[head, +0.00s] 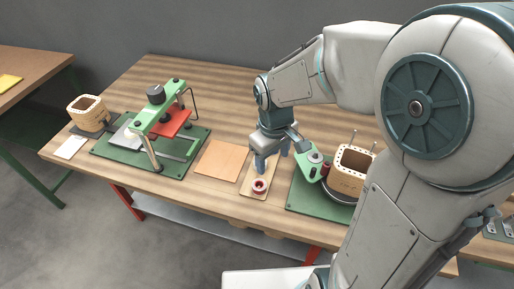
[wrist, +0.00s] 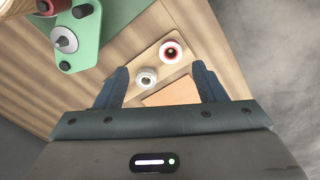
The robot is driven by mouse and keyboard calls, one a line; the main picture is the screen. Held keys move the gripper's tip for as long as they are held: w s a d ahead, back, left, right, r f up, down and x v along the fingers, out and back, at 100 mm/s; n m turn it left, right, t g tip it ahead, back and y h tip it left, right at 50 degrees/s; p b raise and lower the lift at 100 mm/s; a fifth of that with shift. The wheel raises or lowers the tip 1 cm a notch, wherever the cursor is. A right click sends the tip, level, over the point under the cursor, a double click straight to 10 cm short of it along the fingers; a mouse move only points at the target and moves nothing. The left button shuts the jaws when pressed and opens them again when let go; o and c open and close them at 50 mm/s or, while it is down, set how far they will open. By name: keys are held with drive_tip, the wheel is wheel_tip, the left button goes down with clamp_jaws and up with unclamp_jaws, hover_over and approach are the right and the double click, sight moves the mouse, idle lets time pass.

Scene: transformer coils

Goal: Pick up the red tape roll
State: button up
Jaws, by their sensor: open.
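The red tape roll (head: 260,186) lies flat on a small tan board (head: 250,193), near the front edge of the workbench. In the wrist view the red tape roll (wrist: 171,52) shows its white ring and dark core, beyond the line of the fingertips. A white roll (wrist: 146,77) sits on the same board, between the fingers in the picture. My gripper (head: 271,162) is over the board, behind the red roll, pointing down. In the wrist view my gripper (wrist: 160,73) is open, with nothing held between its fingers. In the head view the white roll is hidden.
A green plate (head: 302,196) with a winding device and wooden coil former (head: 352,170) stands close to the right. An orange-brown sheet (head: 223,160) lies left of the board. Further left are a green press (head: 157,125) and another coil former (head: 88,110).

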drive_tip(key=w+a+n, duration=0.1)
drive_tip(key=a, duration=0.1)
hover_over(261, 184)
drive_tip(key=s, duration=0.2)
drive_tip(key=f, duration=0.9)
drive_tip(key=shift+d+f, duration=0.2)
drive_tip(key=shift+f, duration=0.05)
drive_tip(key=shift+w+a+f, duration=0.15)
drive_tip(key=shift+f, duration=1.15)
drive_tip(key=shift+w+a+f, duration=0.15)
drive_tip(key=shift+f, duration=1.15)
drive_tip(key=c, duration=1)
